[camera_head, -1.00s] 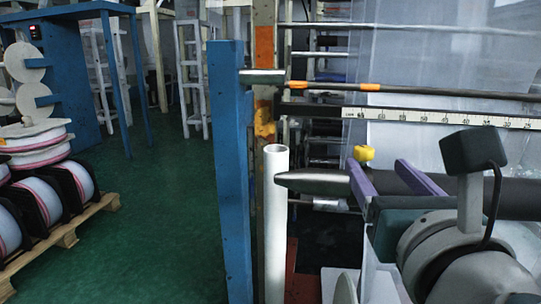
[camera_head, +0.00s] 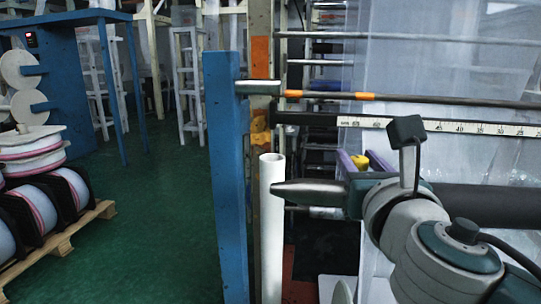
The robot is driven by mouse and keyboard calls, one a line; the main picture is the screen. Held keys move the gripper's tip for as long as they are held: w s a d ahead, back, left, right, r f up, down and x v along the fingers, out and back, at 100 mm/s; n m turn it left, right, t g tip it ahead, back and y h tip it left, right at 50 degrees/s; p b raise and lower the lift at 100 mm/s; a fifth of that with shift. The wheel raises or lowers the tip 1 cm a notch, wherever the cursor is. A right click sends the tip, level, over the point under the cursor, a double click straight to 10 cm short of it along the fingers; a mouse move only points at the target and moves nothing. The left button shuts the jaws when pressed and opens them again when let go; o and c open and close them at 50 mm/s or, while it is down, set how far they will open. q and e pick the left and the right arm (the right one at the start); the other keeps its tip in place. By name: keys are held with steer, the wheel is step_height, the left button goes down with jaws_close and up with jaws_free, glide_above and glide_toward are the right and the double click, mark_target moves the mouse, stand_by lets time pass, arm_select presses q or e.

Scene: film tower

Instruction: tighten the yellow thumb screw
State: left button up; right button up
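The yellow thumb screw (camera_head: 360,161) is a small bright knob above the dark roller, just right of centre. My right gripper (camera_head: 358,157) has two purple fingers that stand apart. The thumb screw shows between them in this view, and I cannot tell whether either finger touches it. The gripper's dark teal body and my grey arm hide what lies below the screw. My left gripper is not in view.
A tapered metal shaft end (camera_head: 305,192) lies left of my gripper, by an upright white tube (camera_head: 272,225) and a blue post (camera_head: 228,170). A ruler bar (camera_head: 400,123) crosses above. A pallet (camera_head: 60,240) with reels stands left; green floor (camera_head: 160,220) there is clear.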

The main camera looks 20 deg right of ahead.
jaws_close()
